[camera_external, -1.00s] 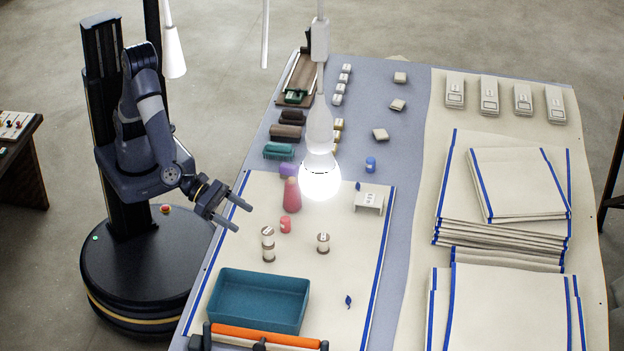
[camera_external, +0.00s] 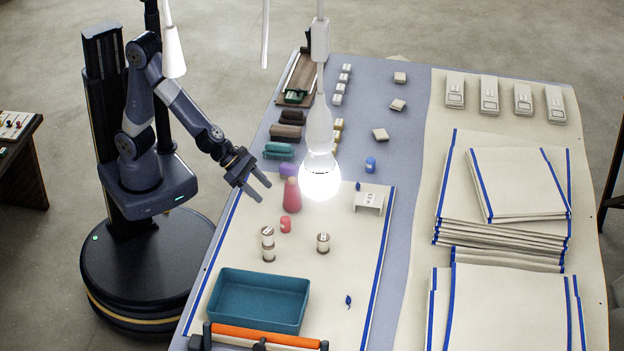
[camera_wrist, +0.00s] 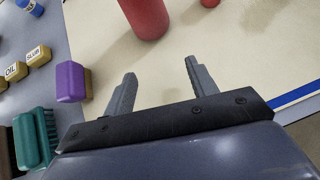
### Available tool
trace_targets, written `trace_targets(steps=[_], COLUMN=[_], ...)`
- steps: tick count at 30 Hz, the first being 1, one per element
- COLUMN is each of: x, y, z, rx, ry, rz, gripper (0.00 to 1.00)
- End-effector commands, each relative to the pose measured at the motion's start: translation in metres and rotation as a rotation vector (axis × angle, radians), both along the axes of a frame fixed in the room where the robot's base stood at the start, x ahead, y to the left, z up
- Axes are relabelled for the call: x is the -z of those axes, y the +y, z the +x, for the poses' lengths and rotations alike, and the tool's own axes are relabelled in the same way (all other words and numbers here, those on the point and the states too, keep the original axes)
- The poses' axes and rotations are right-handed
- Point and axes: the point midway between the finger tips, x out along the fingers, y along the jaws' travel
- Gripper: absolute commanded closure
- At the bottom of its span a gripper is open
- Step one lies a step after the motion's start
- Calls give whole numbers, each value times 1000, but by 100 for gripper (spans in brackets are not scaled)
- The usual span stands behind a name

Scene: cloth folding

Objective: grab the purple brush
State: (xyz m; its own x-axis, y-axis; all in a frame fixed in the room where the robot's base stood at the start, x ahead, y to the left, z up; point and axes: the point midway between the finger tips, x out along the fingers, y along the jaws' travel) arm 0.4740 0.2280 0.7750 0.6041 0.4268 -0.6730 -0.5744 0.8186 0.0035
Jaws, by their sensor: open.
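The purple brush (camera_external: 288,170) is a small block on the table, between the teal brush and the red bottle in the external view. In the wrist view the purple brush (camera_wrist: 71,82) lies left of my fingers, with a brown bristle side facing them. My gripper (camera_external: 260,190) is open and empty, above the table's left edge, to the left of and nearer the camera than the purple brush. In the wrist view my gripper (camera_wrist: 160,85) has its two fingers apart with only the cream cloth between them. Nothing hides the purple brush in the wrist view.
The teal brush (camera_external: 279,150) lies just behind the purple one. A red bottle (camera_external: 291,196) stands close in front, with a small red cylinder (camera_external: 286,224) nearby. A teal bin (camera_external: 258,300) sits at the front. A bright lamp (camera_external: 320,178) hangs over the table.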

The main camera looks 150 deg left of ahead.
Motion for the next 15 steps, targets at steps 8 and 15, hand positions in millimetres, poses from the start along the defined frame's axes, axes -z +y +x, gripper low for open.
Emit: trace_targets(steps=[8,15], x=[7,-10], y=[49,71], z=[-79,-119], rx=[14,1], ry=[-159,-268], rz=[37,166], gripper=[45,45])
